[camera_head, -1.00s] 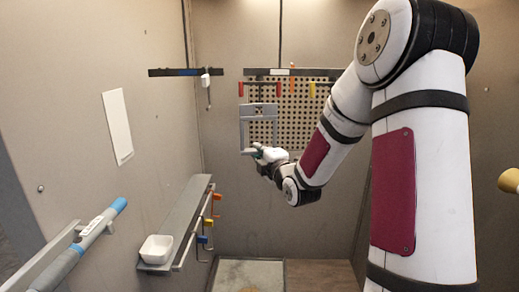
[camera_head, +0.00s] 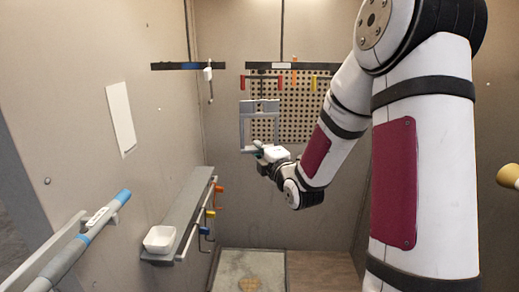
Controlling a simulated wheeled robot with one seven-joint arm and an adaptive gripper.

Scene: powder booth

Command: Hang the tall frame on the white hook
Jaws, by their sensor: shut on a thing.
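The tall frame (camera_head: 245,131) is a grey, open rectangle with an upper crossbar. It stands about upright in front of the pegboard. My gripper (camera_head: 260,153) is shut on its lower part; the fingers are small and partly hidden.
The right rail (camera_head: 320,65) carries red, orange and yellow hooks above the pegboard (camera_head: 297,108). A blue-ended grey tool (camera_head: 95,222) is at lower left.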

